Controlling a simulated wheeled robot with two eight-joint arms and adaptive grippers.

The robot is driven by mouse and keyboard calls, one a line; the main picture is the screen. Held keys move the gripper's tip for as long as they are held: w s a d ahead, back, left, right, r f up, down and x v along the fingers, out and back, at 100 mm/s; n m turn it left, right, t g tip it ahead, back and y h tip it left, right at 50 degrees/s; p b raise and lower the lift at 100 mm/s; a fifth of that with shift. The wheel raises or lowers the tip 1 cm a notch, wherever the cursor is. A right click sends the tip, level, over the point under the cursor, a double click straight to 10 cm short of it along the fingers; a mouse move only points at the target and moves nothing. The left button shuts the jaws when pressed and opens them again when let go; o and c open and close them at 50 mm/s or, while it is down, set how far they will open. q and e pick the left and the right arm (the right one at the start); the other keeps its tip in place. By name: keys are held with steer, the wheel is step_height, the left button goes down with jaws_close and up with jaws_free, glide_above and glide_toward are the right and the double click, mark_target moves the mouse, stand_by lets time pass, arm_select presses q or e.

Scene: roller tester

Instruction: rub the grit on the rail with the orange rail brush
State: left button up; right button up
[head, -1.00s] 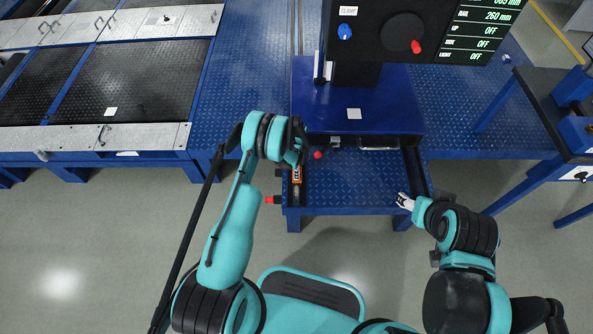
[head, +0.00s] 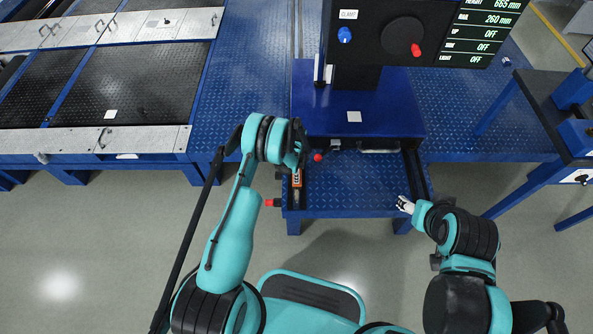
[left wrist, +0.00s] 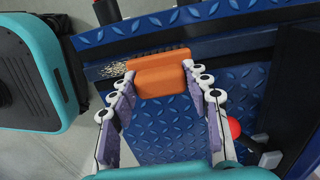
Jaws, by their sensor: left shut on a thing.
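The orange rail brush (left wrist: 163,80) is held between the fingers of my left gripper (left wrist: 162,88) in the left wrist view. A patch of pale speckled grit (left wrist: 114,70) shows just left of the brush on the dark rail (left wrist: 92,74). The brush covers part of the rail, and I cannot tell whether it touches it. In the head view my left gripper (head: 298,165) is over the left side of the blue platform, with the brush (head: 297,180) partly hidden beneath it. My right gripper (head: 405,204) is at the platform's right side, its fingers too small to judge.
The blue tread-plate platform (head: 350,190) has free room between my arms. A red knob (head: 318,157) stands near my left gripper, and another red handle (head: 273,202) sticks out at the platform's left edge. A control panel (head: 375,50) rises behind.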

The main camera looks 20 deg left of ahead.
arm_select(q)
steer(key=shift+s+d+f, duration=0.1)
steer(key=shift+s+d, duration=0.05)
steer(key=shift+s, duration=0.35)
steer(key=shift+w+a, duration=0.25)
steer(key=shift+w, duration=0.5)
steer(key=shift+w+a, duration=0.2)
steer(key=shift+w, duration=0.55)
steer(key=shift+s+d, duration=0.25)
steer(key=shift+s, duration=0.5)
steer(key=shift+s+d, duration=0.2)
steer(key=shift+s, duration=0.55)
steer(key=shift+w+a, duration=0.25)
steer(key=shift+w, duration=0.5)
steer(key=shift+w+a, duration=0.2)
steer(key=shift+w, duration=0.6)
steer(key=shift+r+p, duration=1)
steer(key=shift+r, duration=2.1)
